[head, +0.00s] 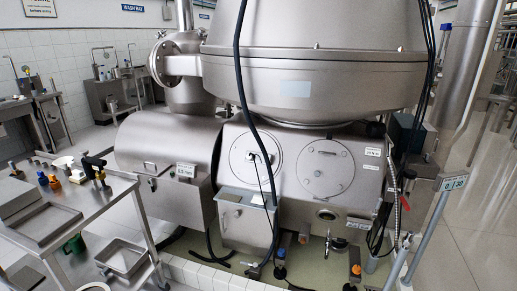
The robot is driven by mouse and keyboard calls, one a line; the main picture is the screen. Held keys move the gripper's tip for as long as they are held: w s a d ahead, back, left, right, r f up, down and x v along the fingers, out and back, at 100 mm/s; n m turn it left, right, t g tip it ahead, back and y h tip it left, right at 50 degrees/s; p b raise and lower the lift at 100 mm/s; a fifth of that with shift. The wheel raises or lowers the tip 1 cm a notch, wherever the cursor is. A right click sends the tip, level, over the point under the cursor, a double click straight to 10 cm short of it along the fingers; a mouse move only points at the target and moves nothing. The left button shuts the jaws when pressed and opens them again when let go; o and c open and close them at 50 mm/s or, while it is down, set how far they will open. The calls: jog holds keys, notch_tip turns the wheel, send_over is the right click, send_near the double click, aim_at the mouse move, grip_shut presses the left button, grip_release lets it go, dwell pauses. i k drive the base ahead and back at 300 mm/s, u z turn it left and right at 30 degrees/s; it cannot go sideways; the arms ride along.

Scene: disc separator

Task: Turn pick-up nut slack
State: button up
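The separator (320,75) is a large steel bowl on a boxy steel frame (290,206). Two round covers show on the frame front, a left cover (238,170) and a right cover (326,168). A thin black cable runs to a small dark fitting (251,155) on the left cover. This may be the pick-up, but it is too small to tell, and I cannot make out a nut on it. My gripper is not in view.
A steel cart (118,197) at left carries a shallow tray (40,227), small bottles and a black-and-orange tool (94,168). A rounded motor housing (168,143) stands left of the frame. Hoses and orange-topped feet (355,270) line the base. A grey post (428,232) stands at right.

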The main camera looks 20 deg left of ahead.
aim_at(250, 157)
jog(key=i, duration=0.45)
jog(key=u, duration=1.95)
jog(key=i, duration=1.55)
jog(key=z, duration=2.25)
